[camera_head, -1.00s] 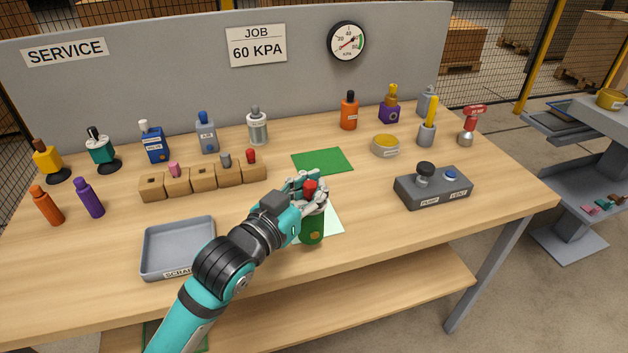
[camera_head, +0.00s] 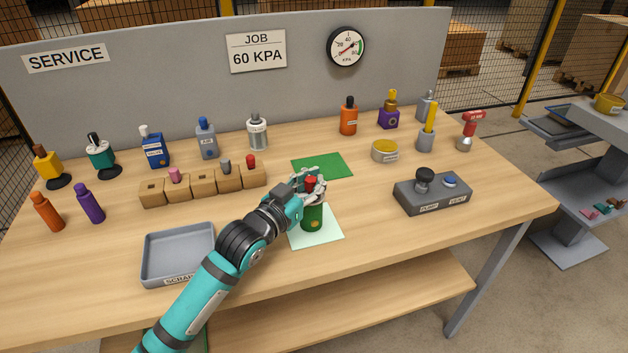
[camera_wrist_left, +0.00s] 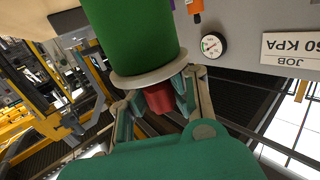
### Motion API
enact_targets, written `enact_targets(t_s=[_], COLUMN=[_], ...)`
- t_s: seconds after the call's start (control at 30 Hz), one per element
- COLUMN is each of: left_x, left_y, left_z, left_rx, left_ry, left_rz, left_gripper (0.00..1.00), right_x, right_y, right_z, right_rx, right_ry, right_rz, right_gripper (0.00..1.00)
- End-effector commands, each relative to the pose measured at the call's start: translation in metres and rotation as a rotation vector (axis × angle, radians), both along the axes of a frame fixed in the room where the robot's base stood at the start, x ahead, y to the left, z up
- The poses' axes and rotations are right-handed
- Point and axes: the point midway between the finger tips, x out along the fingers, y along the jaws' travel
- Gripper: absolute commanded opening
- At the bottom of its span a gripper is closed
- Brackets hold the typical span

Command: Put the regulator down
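The regulator is most likely the green cylinder (camera_head: 312,220) with a red top (camera_head: 311,183) and a pale flange. It is upright over the middle of a pale green mat (camera_head: 328,236) near the table's front; I cannot tell whether its base touches the mat. My left gripper (camera_head: 309,186) is around its red top, fingers closed in on both sides. In the left wrist view the green body (camera_wrist_left: 133,35) fills the upper left, and the red top (camera_wrist_left: 160,97) sits between the fingertips (camera_wrist_left: 158,102). My right gripper is not in view.
A grey scrap tray (camera_head: 178,254) is at front left. A pump and vent box (camera_head: 432,192) stands right. A darker green mat (camera_head: 322,165) lies behind, empty. A row of wooden blocks (camera_head: 203,182) and several bottles stand further back. The table between mat and pump box is clear.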

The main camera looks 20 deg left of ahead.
Motion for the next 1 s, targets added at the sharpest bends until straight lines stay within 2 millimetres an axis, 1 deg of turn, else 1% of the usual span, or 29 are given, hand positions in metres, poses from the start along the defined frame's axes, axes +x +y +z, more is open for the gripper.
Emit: enact_targets(t_s=[0.13,0.3,0.37,0.4,0.6,0.7,0.77,0.87,1.0], left_x=[0.000,0.000,0.000,0.000,0.000,0.000,-0.006,-0.022,-0.051], left_y=[0.000,0.000,0.000,0.000,0.000,0.000,0.002,0.007,0.017], left_z=[-0.003,-0.003,-0.003,-0.003,-0.002,0.002,-0.001,-0.001,-0.001], left_rx=[0.000,0.000,0.000,0.000,0.000,0.000,0.001,0.002,0.001], left_ry=[-0.001,0.000,0.000,0.000,0.000,-0.001,0.002,0.003,0.003], left_rz=[0.000,0.000,0.000,0.000,0.000,0.000,0.000,0.000,0.000], left_gripper=[0.00,0.23,0.31,0.32,0.32,0.32,0.32,0.32,0.32], right_x=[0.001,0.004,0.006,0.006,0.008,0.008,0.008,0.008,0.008], right_y=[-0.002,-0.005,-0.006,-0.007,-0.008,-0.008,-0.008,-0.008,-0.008], right_z=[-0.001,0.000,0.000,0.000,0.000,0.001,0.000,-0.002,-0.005], right_rx=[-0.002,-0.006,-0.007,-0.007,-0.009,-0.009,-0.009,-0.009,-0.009], right_ry=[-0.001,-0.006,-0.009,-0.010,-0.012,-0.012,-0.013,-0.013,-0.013], right_rz=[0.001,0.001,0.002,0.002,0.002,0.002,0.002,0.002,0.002], right_gripper=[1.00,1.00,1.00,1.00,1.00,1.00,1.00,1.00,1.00])
